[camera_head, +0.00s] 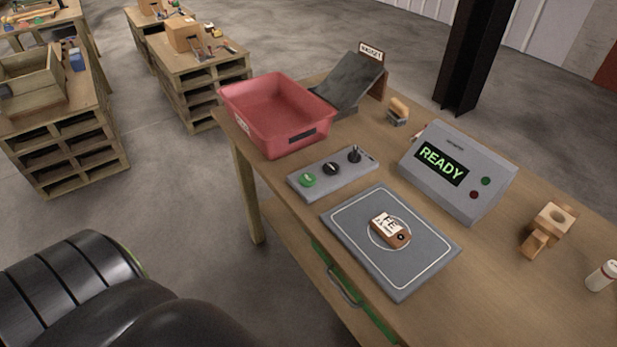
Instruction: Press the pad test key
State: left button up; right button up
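A grey pad (352,252) with a white border line and a ring lies on the wooden table. A small brown block (399,238) with a white lettered label and a dark round spot lies inside the ring. Behind the pad is a grey control strip (320,187) with a round green button (307,180), a black knob (331,169) and a dark upright lever (354,155). I cannot read which control is the pad test key. A grey console (478,206) shows READY in green, with a green and a red button. Neither gripper is in view.
A red bin (262,138) stands at the table's back left, beside a dark chute (350,80) with a sign. A stamp-like tool (398,111), a wooden piece (549,229) and a white bottle (604,276) stand on the table (500,290). The strip's front side is clear.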

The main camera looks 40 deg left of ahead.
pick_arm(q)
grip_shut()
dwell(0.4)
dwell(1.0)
